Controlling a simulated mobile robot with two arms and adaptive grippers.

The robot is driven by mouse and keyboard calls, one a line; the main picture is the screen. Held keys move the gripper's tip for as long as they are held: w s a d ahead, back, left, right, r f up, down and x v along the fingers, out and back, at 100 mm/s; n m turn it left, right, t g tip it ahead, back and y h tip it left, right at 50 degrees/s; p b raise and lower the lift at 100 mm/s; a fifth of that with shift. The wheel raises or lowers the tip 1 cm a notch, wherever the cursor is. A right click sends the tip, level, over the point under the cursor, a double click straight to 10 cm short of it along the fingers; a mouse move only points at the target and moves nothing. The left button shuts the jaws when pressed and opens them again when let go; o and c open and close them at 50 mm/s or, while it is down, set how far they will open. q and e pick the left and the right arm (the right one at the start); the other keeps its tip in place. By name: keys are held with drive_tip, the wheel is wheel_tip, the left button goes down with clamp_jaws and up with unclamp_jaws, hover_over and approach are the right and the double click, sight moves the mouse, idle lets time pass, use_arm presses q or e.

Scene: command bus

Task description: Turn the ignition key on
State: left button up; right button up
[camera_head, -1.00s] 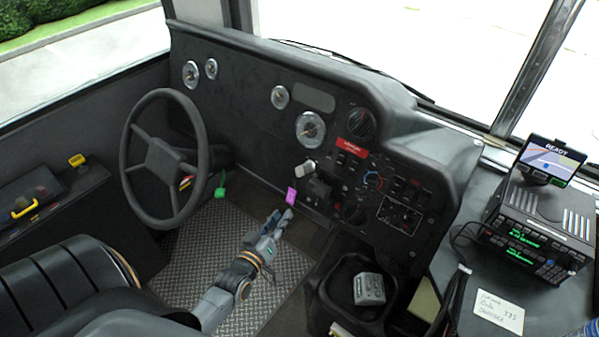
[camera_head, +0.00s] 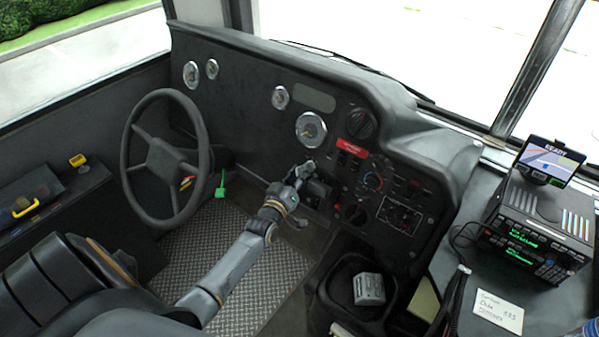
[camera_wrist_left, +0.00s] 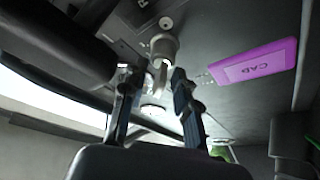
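The ignition lock, a pale round cylinder (camera_wrist_left: 164,46), shows in the left wrist view with the light key (camera_wrist_left: 159,74) sticking out of it. A purple tag marked CAB (camera_wrist_left: 255,65) is to the right of the key there. My left gripper (camera_wrist_left: 155,82) has its two dark fingers apart, one on each side of the key, with gaps visible; I see no clear contact. In the head view my left gripper (camera_head: 304,171) is at the dashboard, below the large gauge, and hides the key and the purple tag. My right gripper is in neither view.
The steering wheel (camera_head: 165,160) and a green tag (camera_head: 221,186) are left of my arm. The dashboard switch panel (camera_head: 385,190) is right of the gripper. A grey box (camera_head: 369,289) sits in the console tray. A radio unit (camera_head: 540,220) stands at far right.

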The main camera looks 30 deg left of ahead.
use_arm(q)
drive_tip(key=shift+w, duration=0.2)
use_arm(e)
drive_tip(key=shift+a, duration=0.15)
use_arm(q)
clamp_jaws()
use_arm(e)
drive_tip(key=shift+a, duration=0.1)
